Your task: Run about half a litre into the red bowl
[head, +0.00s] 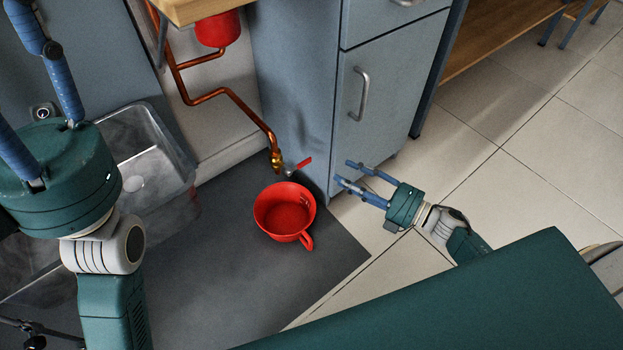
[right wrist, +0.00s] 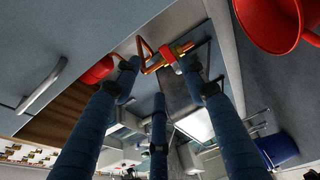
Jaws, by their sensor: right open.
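The red bowl (head: 285,212), a round one with a side handle, stands upright on the dark mat below the brass tap (head: 277,161). I see no water in it and no stream. The tap's red lever (head: 301,164) juts to the right. My right gripper (head: 348,172) is open and empty, its fingers pointing at the lever from the right, with a gap between. In the right wrist view the lever (right wrist: 168,50) shows between the fingertips, and part of the bowl (right wrist: 272,18) at the top right. My left gripper (head: 24,85) is spread open at the left, tips partly cut off.
A copper pipe (head: 235,98) runs down to the tap. A grey cabinet (head: 370,140) with a handle stands close behind my right gripper. A metal sink basin (head: 150,150) is at the left. Tiled floor (head: 545,200) lies free at the right.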

